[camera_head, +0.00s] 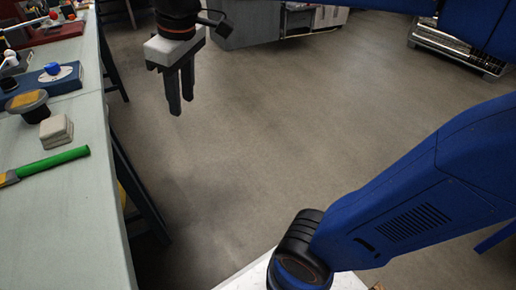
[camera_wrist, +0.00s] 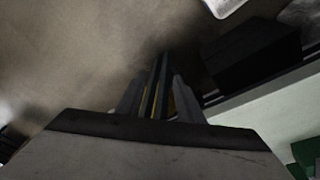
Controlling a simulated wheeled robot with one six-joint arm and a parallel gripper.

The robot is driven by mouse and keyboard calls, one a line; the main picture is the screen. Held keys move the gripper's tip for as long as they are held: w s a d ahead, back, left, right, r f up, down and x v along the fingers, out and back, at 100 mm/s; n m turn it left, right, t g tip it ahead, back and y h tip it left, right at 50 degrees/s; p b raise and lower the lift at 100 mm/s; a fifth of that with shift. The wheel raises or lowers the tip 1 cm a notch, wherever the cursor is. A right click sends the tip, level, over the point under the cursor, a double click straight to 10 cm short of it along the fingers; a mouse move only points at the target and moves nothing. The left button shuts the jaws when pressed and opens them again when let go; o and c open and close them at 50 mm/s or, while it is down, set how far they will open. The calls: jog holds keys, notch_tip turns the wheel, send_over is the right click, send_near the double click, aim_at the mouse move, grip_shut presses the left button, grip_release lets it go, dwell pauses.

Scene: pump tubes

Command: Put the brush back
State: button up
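A brush with a bright green handle (camera_head: 52,163) lies on the pale bench top at the left. Its head end is cut off by the left edge of the head view. My gripper (camera_head: 180,112) hangs over the floor to the right of the bench, fingers pointing down, well apart from the brush. Its fingers stand a little apart and hold nothing I can see. They also show in the wrist view (camera_wrist: 157,90), with dark bars and yellow behind them. I cannot make out the brush in the wrist view.
The bench (camera_head: 72,220) runs along the left. On it are a white block (camera_head: 56,131), a round tan-topped piece (camera_head: 28,104), a blue box (camera_head: 48,82) and a red tray (camera_head: 55,33). The floor (camera_head: 270,130) is open; a metal rack (camera_head: 455,48) stands at far right.

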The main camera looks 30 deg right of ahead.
jog(key=s+d+f+m+t+h, duration=0.1)
jog(key=s+d+f+m+t, duration=0.1)
jog(key=s+d+f+m, duration=0.5)
jog(key=s+d+f, duration=0.4)
jog(key=d+f, duration=0.2)
jog(key=f, duration=0.2)
jog(key=shift+d+m, duration=0.25)
jog(key=shift+m, duration=0.05)
jog(key=shift+c, duration=0.7)
